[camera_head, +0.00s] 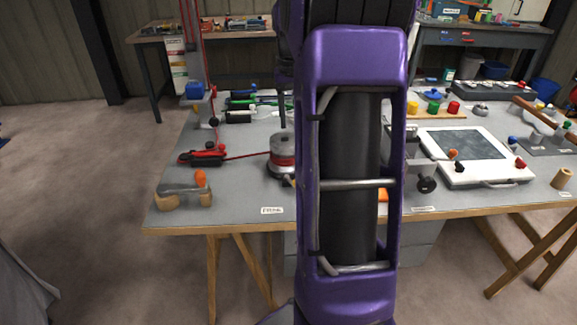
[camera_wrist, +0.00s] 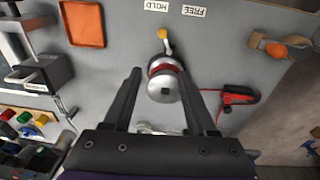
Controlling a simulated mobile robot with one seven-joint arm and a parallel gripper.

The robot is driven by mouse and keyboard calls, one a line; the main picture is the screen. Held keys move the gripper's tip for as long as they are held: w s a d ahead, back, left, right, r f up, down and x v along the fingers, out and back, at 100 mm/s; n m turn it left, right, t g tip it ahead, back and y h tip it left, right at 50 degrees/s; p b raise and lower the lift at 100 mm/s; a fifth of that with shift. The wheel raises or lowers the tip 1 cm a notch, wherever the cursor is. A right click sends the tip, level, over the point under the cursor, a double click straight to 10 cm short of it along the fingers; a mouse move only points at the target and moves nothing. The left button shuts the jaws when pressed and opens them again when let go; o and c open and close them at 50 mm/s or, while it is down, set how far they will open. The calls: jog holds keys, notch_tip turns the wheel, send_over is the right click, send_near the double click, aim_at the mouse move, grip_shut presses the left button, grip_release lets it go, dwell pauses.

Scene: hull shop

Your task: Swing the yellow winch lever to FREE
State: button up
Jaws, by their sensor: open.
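The winch (camera_wrist: 165,82) is a silver drum with a red band, standing on the grey bench top. Its yellow-knobbed lever (camera_wrist: 162,33) points up in the wrist view, towards the HOLD label (camera_wrist: 155,5). The FREE label (camera_wrist: 194,11) lies just right of HOLD there. In the head view the winch (camera_head: 283,152) shows left of my arm, with the FREE label (camera_head: 271,210) at the bench's front edge; my arm hides most of the lever side. My gripper (camera_wrist: 160,70) is open and empty, its fingers pointing towards the winch, one on each side in the picture. Contact cannot be told.
A red line runs from the winch to a red and black fitting (camera_wrist: 240,95). An orange-topped wooden piece (camera_wrist: 280,47) and an orange tray (camera_wrist: 82,24) lie either side of the labels. Bench around the labels is clear.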

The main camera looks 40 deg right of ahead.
jog(key=shift+y, duration=0.4)
jog(key=f+b, duration=0.1)
jog(key=f, duration=0.5)
jog(key=f+b, duration=0.1)
jog(key=f, duration=0.5)
jog(key=s+f+b, duration=0.1)
jog(key=f, duration=0.5)
jog(key=shift+f, duration=0.25)
jog(key=shift+d, duration=0.1)
grip_shut()
